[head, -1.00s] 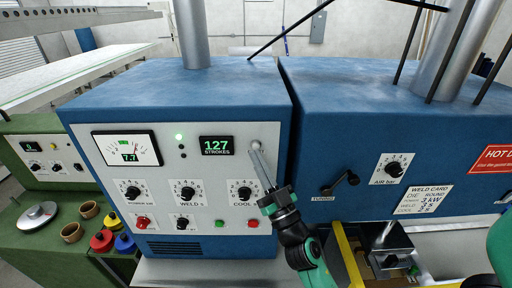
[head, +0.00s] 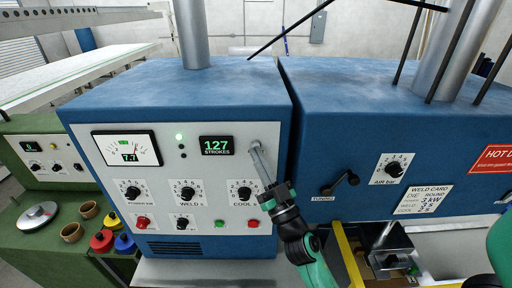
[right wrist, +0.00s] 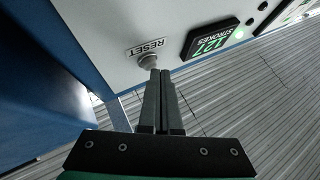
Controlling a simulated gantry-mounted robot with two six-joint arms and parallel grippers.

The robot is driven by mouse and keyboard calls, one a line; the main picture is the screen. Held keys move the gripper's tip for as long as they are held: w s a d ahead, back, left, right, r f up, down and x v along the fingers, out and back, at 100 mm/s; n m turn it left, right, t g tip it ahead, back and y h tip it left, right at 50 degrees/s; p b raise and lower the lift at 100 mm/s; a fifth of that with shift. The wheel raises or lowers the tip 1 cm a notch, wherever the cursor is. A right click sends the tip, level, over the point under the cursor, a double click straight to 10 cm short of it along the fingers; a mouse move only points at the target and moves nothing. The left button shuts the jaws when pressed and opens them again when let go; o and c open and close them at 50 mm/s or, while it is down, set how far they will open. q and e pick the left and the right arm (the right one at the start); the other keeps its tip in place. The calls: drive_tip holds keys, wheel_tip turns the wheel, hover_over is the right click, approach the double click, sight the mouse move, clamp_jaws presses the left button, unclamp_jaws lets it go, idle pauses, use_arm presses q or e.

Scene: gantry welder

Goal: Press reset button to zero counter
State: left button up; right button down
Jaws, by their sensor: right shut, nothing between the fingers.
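The reset button (right wrist: 148,61) is a small round grey knob under a RESET label (right wrist: 147,48) in the right wrist view. The strokes counter (head: 216,145) reads 127 in green on the white panel; it also shows in the right wrist view (right wrist: 211,38). My right gripper (head: 256,150) is shut and empty, with its fingertips at the button. In the right wrist view the tips (right wrist: 160,73) lie just below the button; I cannot tell whether they touch it. In the head view the gripper mostly hides the button. My left gripper is not in view.
The panel also carries a meter (head: 127,148), several black knobs, a red button (head: 252,223) and a green button (head: 219,223). A tuning crank (head: 342,183) sticks out from the blue cabinet on the right. A green bench (head: 40,235) with small pots stands at the left.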

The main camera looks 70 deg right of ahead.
drive_tip(key=shift+w+d, duration=0.1)
drive_tip(key=shift+d, duration=0.2)
drive_tip(key=shift+a, duration=0.1)
idle(0.4)
drive_tip(key=shift+s+a, duration=0.35)
drive_tip(key=shift+a, duration=0.45)
drive_tip(key=a, duration=0.1)
drive_tip(key=s+a+b, duration=0.1)
drive_tip(key=a, duration=0.1)
drive_tip(key=s+a, duration=0.1)
drive_tip(key=shift+a+b, duration=0.3)
drive_tip(key=shift+b, duration=0.1)
drive_tip(key=shift+w, duration=0.1)
idle(0.4)
